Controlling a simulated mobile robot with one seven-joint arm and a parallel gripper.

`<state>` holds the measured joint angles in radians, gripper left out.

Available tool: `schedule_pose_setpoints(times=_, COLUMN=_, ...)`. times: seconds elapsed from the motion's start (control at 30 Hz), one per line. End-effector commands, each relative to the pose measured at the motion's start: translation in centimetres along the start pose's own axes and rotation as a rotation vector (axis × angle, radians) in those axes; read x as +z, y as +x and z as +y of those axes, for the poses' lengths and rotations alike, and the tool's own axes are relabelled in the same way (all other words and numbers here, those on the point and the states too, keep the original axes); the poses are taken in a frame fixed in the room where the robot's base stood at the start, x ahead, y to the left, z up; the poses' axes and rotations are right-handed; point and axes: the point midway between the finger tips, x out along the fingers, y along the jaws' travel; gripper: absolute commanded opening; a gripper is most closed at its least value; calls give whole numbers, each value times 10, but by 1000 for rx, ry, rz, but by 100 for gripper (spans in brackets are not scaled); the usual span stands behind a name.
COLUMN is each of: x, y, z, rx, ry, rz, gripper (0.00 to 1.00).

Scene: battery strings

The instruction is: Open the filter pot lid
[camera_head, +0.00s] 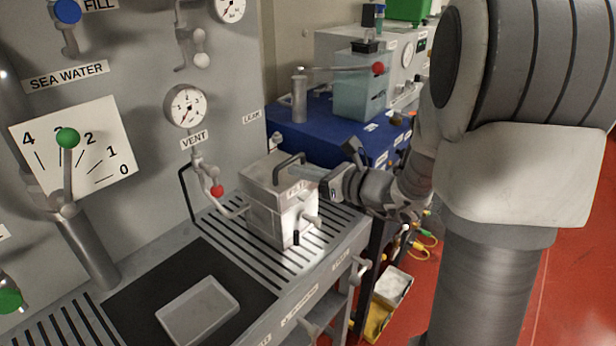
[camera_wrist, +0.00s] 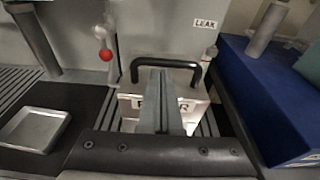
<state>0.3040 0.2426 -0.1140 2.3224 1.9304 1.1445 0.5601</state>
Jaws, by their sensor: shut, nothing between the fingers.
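The filter pot (camera_head: 275,221) is a square metal box on the slatted bench top. Its lid (camera_head: 262,176) lies down on the pot, with a dark bar handle (camera_head: 287,167) on top. In the wrist view, the handle (camera_wrist: 195,65) spans behind my fingertips, and a label is partly hidden by my fingers. My gripper (camera_head: 302,172) reaches in from the right above the lid, its fingers shut and empty, tips close to the handle. It also shows in the wrist view (camera_wrist: 158,76). I cannot tell whether the tips touch the handle.
A red-knobbed vent valve (camera_head: 217,191) stands left of the pot, below a gauge (camera_head: 186,106). A shallow metal tray (camera_head: 198,310) lies on the dark mat at the front left. A blue bench (camera_head: 310,130) stands behind to the right.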

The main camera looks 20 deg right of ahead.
Motion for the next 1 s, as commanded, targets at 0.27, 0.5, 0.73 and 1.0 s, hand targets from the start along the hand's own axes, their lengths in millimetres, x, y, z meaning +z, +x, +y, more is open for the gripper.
schedule_pose_setpoints(times=0.27, x=0, y=0, z=0, rx=0, ry=0, rz=1, gripper=0)
schedule_pose_setpoints(times=0.5, x=8, y=1, z=0, rx=2, ry=0, rz=30, gripper=0)
schedule_pose_setpoints(times=0.73, x=10, y=3, z=0, rx=1, ry=-1, rz=57, gripper=0)
schedule_pose_setpoints(times=1.0, x=17, y=6, z=0, rx=2, ry=-1, rz=88, gripper=0)
